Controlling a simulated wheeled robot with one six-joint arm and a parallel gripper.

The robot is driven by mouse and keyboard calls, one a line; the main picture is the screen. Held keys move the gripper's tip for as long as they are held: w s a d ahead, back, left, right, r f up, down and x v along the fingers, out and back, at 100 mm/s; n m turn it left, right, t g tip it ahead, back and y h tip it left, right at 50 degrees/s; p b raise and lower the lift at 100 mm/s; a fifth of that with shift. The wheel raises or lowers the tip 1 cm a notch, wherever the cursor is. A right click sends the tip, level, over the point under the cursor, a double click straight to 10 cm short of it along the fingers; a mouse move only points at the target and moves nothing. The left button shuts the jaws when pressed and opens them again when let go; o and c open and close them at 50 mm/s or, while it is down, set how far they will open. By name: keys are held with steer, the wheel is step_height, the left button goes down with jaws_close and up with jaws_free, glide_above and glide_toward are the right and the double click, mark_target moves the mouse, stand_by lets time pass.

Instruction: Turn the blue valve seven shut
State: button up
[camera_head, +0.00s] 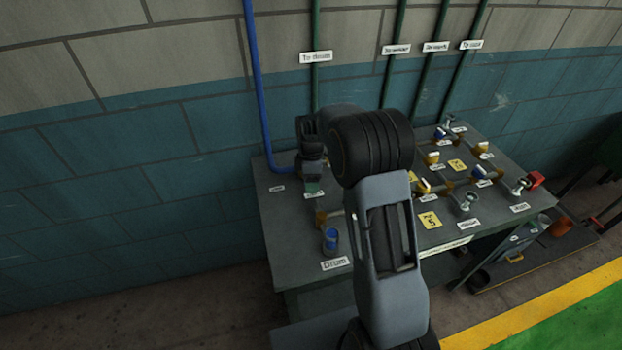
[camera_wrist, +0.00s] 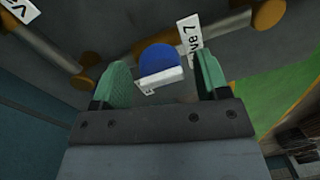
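In the wrist view, a blue valve handle (camera_wrist: 158,60) with a pale lower edge lies between the two green fingertips of my gripper (camera_wrist: 163,72). The gripper is open, with a gap showing on both sides of the handle. A white tag (camera_wrist: 190,36) ending in 7 is just behind the handle, partly covered by the right finger. In the head view, my gripper (camera_head: 313,188) points down over the left part of the grey bench (camera_head: 283,225). I cannot make out this handle there.
A blue cup-like part (camera_head: 330,240) stands by the Drum label (camera_head: 335,264). A blue pipe (camera_head: 256,90) and green pipes run up the wall behind. A red part (camera_head: 535,179) is at the right edge.

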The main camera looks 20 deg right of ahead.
steer(key=c, duration=0.8)
steer(key=shift+c, duration=0.2)
steer(key=shift+m, duration=0.3)
steer(key=m, duration=0.4)
steer(key=shift+m+b, duration=0.3)
steer(key=m, duration=0.4)
steer(key=shift+y, duration=0.3)
steer(key=m, duration=0.4)
steer(key=shift+s+m+t+b, duration=0.1)
steer(key=shift+m+t+b, duration=0.3)
steer(key=shift+m, duration=1.9)
steer(key=o, duration=0.9)
